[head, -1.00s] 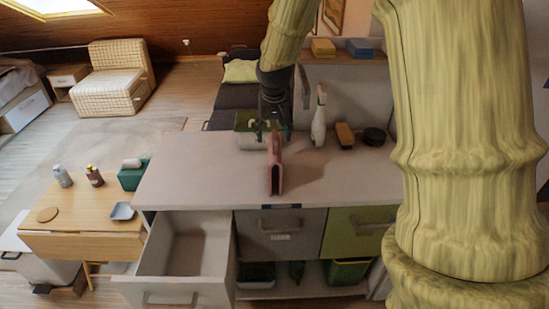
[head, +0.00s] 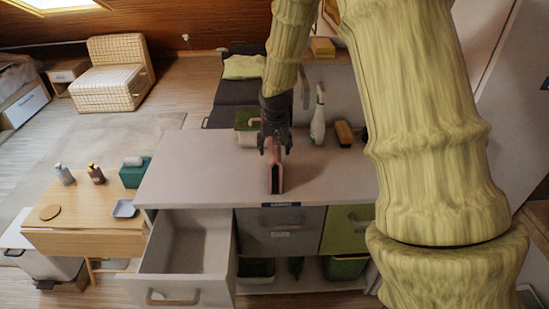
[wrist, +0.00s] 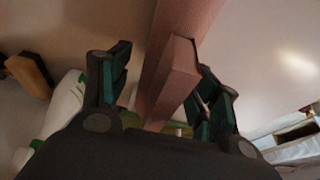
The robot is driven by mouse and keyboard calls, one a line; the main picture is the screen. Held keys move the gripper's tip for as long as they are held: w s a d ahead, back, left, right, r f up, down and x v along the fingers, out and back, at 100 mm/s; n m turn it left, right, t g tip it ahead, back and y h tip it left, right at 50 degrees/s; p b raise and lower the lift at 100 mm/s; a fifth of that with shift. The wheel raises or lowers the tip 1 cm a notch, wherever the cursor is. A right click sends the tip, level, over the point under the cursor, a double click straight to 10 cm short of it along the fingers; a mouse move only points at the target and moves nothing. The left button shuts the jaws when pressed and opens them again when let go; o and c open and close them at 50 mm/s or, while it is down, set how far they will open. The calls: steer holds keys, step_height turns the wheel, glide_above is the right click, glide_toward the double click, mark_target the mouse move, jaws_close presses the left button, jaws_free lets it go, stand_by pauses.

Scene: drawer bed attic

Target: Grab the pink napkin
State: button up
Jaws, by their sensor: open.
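The pink napkin (head: 276,178) is a folded pink piece standing on edge on the pale counter top (head: 210,172), near its middle. In the wrist view the napkin (wrist: 178,68) runs up between the two dark green fingers. My gripper (head: 272,150) is at the far end of the napkin, pointing down at it. In the wrist view my gripper (wrist: 160,72) is open, with one finger on each side of the napkin. The right finger looks close to it; I cannot tell whether it touches.
A white spray bottle (head: 318,118) and a sponge (head: 344,133) stand right of my gripper. A green-lidded box (head: 244,120) is behind left. Below the counter, a drawer (head: 188,245) is pulled open. The counter's left part is clear.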

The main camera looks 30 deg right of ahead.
steer(key=shift+f, duration=0.1)
steer(key=c, duration=1.2)
